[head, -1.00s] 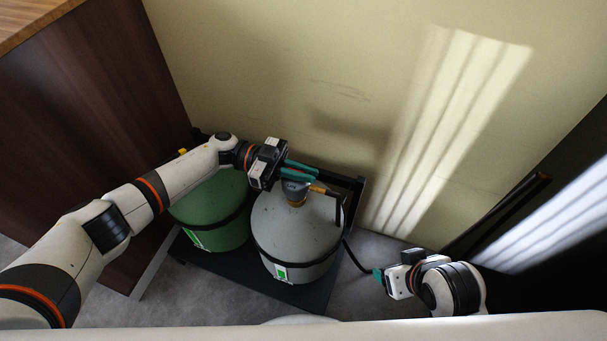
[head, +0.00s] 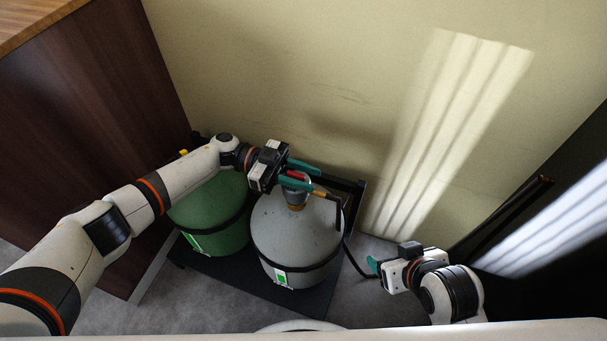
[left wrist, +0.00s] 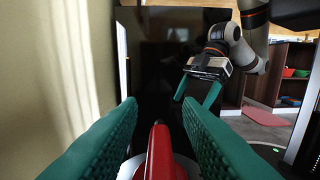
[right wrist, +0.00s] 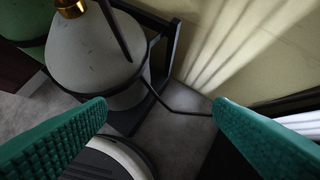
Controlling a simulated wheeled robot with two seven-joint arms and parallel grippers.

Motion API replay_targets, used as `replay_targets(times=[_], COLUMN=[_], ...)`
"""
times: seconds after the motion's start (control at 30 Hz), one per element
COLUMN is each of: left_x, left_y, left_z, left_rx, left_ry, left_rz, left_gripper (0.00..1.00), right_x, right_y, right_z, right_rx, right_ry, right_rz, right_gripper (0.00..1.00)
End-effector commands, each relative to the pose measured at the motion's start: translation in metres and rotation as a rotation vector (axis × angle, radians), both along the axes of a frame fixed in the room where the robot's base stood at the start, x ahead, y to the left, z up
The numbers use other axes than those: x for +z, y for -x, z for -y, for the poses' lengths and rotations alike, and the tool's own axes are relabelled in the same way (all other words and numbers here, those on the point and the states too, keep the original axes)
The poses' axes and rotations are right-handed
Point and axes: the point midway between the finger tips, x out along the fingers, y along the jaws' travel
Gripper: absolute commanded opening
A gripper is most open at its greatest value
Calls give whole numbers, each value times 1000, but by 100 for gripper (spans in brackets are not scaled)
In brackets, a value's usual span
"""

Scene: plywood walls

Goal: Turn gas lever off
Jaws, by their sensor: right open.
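The red gas lever (head: 296,175) sits on top of the grey gas tank (head: 295,240), above a brass fitting. It also shows in the left wrist view (left wrist: 160,155), between the two teal fingers and apart from both. My left gripper (head: 302,177) is open, with one finger on each side of the lever. My right gripper (head: 374,267) is open and empty, low to the right of the grey tank. The grey tank also fills the upper left of the right wrist view (right wrist: 90,50).
A green tank (head: 215,215) stands left of the grey one on a dark base. A black hose (head: 355,262) runs from the grey tank to the right. A pale wall (head: 300,70) is behind, a brown cabinet (head: 90,120) at left.

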Motion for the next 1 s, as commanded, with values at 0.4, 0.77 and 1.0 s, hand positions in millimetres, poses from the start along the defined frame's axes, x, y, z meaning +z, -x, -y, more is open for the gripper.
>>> replay_targets(times=[0.4,0.77,1.0], left_x=[-1,-2,0], left_y=[-16,-43,-48], left_z=[-35,-98,-110], left_rx=[5,3,0], left_ry=[-3,-1,0], left_rz=[0,1,0], left_gripper=[32,32,32], right_x=[1,26,36], right_y=[-7,-47,-56], right_z=[-2,-17,-21], right_rx=[3,22,28], right_ry=[-9,-66,-83], right_rz=[41,300,373], right_gripper=[76,76,76])
